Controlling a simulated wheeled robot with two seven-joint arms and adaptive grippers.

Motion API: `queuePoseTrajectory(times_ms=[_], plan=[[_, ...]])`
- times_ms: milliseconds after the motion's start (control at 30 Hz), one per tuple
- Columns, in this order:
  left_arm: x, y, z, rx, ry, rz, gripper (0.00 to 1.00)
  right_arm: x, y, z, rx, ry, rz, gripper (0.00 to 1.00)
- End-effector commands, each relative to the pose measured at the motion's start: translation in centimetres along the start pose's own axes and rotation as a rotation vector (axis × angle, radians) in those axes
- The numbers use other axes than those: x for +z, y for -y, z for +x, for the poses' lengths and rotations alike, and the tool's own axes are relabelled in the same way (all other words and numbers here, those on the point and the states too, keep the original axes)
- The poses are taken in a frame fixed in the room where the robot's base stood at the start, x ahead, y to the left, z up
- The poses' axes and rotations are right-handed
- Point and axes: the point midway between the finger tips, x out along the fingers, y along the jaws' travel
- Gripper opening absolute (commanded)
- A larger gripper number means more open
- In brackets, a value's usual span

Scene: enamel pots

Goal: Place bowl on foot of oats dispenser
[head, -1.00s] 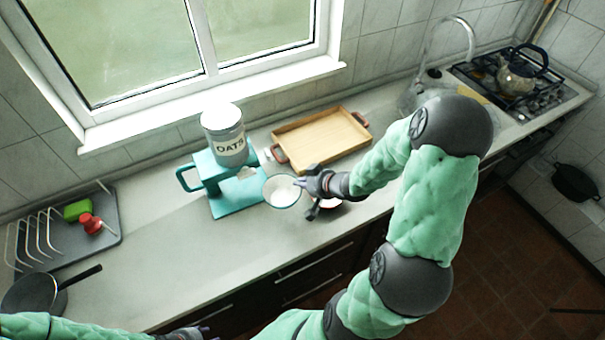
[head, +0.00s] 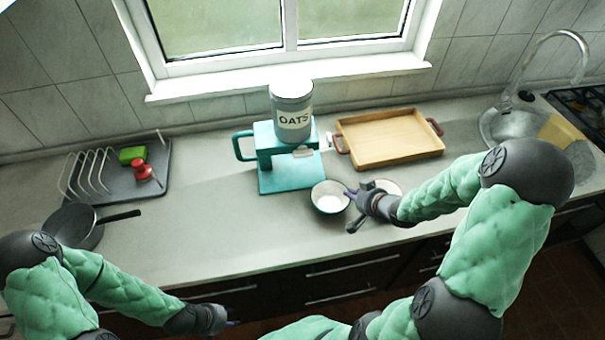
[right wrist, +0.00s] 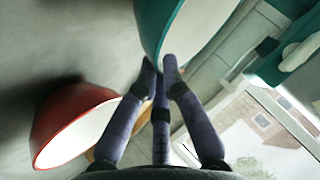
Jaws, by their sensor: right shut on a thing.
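The oats dispenser is a teal stand with a white canister (head: 292,106) marked OATS on top. Its flat teal foot (head: 288,181) lies on the counter. The bowl (head: 330,198), teal outside and white inside, is at the foot's front right corner. My right gripper (head: 352,205) is shut on its right rim. In the right wrist view the fingers (right wrist: 163,72) meet at the bowl's rim (right wrist: 160,28). I cannot tell how high the bowl is above the counter. My left gripper (head: 228,321) is low, in front of the counter, its fingers too small to judge.
A red bowl (right wrist: 62,120) stands close to my right gripper, mostly hidden in the head view. A wooden tray (head: 390,138) is behind it. A dish rack (head: 95,172) and a pan (head: 72,226) are at the left. The counter's middle left is clear.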

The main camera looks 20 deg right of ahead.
Motion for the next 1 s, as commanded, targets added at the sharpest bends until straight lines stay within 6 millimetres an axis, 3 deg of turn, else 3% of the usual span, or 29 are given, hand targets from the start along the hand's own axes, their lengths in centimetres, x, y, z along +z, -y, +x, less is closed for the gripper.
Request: queuePoseTrajectory(times_ms=[600,1000], plan=[[-0.1,0.9,2.5,0.000,0.000,0.000,0.40,-6.6,4.2,9.4,-0.003,-0.003,-0.003,0.00],[-0.1,1.1,3.1,0.000,0.000,0.000,0.40,-8.9,5.5,12.5,-0.002,-0.003,-0.002,0.00]])
